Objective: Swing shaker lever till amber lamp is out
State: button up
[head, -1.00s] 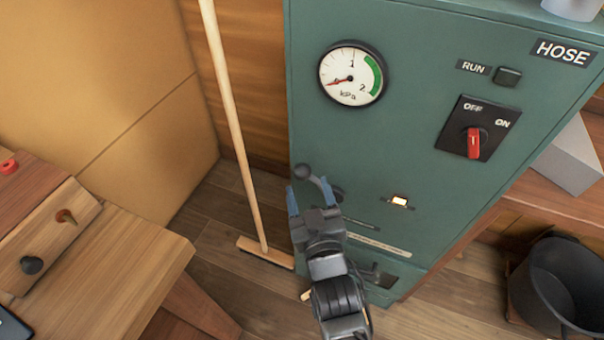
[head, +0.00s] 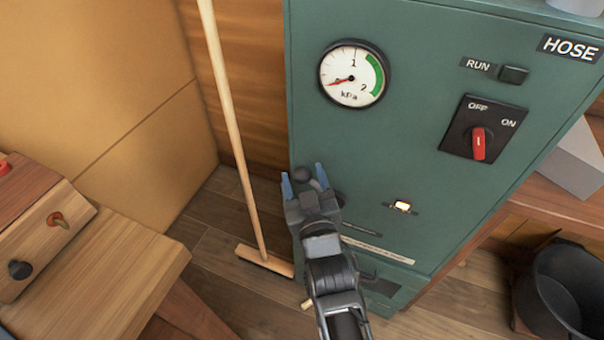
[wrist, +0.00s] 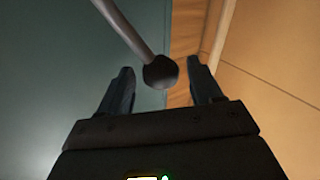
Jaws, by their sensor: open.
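The shaker lever's dark ball knob (wrist: 160,72) is between the two fingers of my open gripper (wrist: 163,85) in the wrist view, with no clear contact on either side. Its grey rod runs up and left from the knob. In the head view my gripper (head: 302,176) is at the lower left of the green cabinet (head: 420,75), and the knob (head: 301,174) shows between the blue fingertips. My gripper hides most of the lever there. The amber lamp (head: 402,205) on the cabinet front is lit.
The gauge (head: 353,75) needle points low, left of the green band. A red rotary switch (head: 479,143) and a RUN button (head: 513,74) are on the cabinet. A broom (head: 238,140) stands close left of my gripper. A wooden bench (head: 110,265) is at left, a black bucket (head: 570,290) at right.

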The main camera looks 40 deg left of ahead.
jog(key=shift+w+a, duration=0.45)
jog(key=shift+a, duration=0.15)
grip_shut()
dwell(0.4)
